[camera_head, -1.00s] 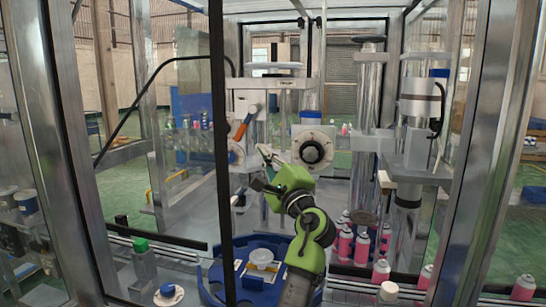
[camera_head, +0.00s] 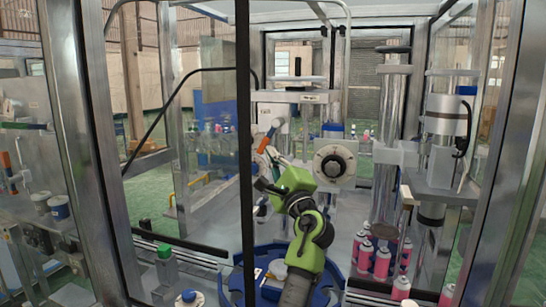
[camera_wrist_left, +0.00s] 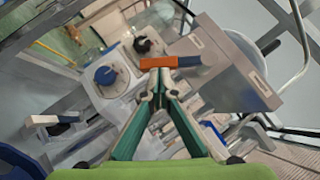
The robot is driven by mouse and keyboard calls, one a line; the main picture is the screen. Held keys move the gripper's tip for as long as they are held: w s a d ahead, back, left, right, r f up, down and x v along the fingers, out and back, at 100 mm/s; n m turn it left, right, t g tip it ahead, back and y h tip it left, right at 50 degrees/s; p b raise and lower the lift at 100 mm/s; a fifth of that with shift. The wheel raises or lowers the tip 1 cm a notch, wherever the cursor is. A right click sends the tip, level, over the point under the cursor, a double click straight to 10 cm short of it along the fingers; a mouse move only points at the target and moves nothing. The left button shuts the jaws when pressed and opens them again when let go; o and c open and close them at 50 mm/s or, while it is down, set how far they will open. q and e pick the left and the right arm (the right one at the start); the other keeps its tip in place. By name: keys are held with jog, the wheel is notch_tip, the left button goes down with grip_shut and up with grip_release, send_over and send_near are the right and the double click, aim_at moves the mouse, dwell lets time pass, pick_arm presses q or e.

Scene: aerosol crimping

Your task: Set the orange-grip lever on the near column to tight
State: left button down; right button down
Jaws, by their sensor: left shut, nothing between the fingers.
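The orange-grip lever (camera_head: 264,143) is on the near column and stands tilted, its grey-blue end up and to the right. In the left wrist view the orange grip (camera_wrist_left: 170,62) lies across the picture just beyond my fingertips. My left gripper (camera_head: 271,157) is beside the lever, a little below and to the right of it in the head view. Its teal fingers (camera_wrist_left: 158,76) come together at the tips with nothing between them. The tips look very close to the grip; I cannot tell whether they touch it. My right gripper is not in view.
A round black dial (camera_head: 333,166) on a pale plate is right of the lever. A blue turntable (camera_head: 240,282) is below my arm. Several pink cans (camera_head: 382,262) stand at the right. A dark frame post (camera_head: 244,90) rises close to the lever's left.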

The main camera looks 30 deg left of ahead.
pick_arm(q)
jog(key=shift+s+a+m+t+b, duration=0.1)
jog(key=shift+a+m+t+b, duration=0.35)
jog(key=shift+m, duration=0.45)
jog(key=shift+s+a+r+m+t+b, duration=0.1)
jog(key=shift+a+m+t+b, duration=0.25)
jog(key=shift+m+t, duration=0.35)
jog(key=shift+s+a+r+m+t+b, duration=0.1)
jog(key=shift+a+m+t+b, duration=0.15)
jog(key=shift+a+m+t, duration=0.35)
jog(key=shift+s+a+r+m+t+h+b, duration=0.15)
jog(key=shift+a+r+m+t+h+b, duration=0.55)
jog(key=shift+m+t+h, duration=1.25)
jog(key=shift+s+a+r+m+t+h+b, duration=0.15)
jog(key=shift+a+r+m+t+h+b, duration=0.7)
jog(key=shift+m, duration=1.95)
jog(key=shift+s+a+r+m+t+h+b, duration=0.15)
jog(key=shift+a+r+m+t+h+b, duration=0.45)
jog(key=shift+m+t+h, duration=1.5)
jog(key=shift+d+f+m+g, duration=0.15)
jog(key=shift+m+g, duration=0.1)
jog(key=shift+g, duration=0.2)
